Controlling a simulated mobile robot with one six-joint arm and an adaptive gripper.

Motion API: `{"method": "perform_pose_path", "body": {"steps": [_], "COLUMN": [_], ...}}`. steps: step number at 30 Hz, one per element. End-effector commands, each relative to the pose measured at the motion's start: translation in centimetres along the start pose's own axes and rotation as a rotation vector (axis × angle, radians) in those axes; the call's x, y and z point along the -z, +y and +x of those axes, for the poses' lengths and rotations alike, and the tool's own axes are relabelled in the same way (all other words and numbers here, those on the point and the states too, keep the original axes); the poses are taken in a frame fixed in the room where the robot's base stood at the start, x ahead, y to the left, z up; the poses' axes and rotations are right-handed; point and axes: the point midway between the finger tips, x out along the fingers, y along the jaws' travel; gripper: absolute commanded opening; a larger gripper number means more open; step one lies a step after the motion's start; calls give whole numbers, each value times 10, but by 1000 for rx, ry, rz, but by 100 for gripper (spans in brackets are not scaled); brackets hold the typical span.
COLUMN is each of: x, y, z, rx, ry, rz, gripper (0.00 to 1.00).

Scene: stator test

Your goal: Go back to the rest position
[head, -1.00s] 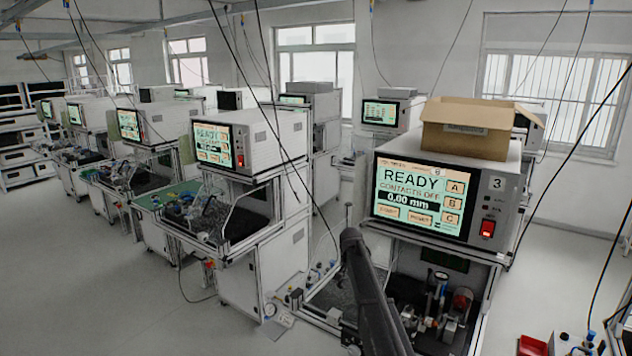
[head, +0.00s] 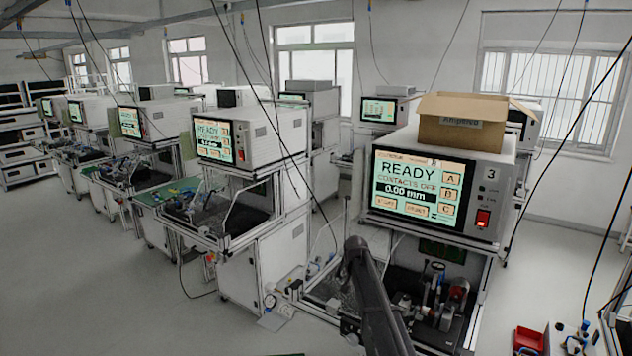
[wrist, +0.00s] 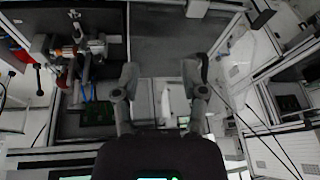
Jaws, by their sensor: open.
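My gripper (wrist: 162,85) is in the wrist view, its two dark fingers spread apart with nothing held between them. It is over the test station, above a grey bench surface (wrist: 165,55). In the head view my arm reaches toward the station marked 3, and the gripper itself does not show there. The station's screen (head: 416,190) reads READY, CONTACTS OFF, 0.00 mm. The test fixture (head: 438,300) with small metal and red parts sits below the screen; it also shows at the left of the wrist view (wrist: 80,55).
A cardboard box (head: 462,123) stands on top of the station housing. A red bin (head: 528,340) is at the lower right. Other stations (head: 215,140) line up to the left. Several cables hang from above. Grey floor is open at the lower left.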

Motion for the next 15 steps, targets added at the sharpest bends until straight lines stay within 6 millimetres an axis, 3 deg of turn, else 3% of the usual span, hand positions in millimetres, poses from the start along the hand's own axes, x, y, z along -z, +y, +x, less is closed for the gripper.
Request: {"method": "perform_pose_path", "body": {"steps": [1,8,15], "x": [-16,-80,-194], "y": [9,47,110], "z": [2,3,3], "rx": [-4,-20,-35], "ry": [-10,-68,-176], "rz": [-9,-78,-198], "gripper": [55,55,55]}}
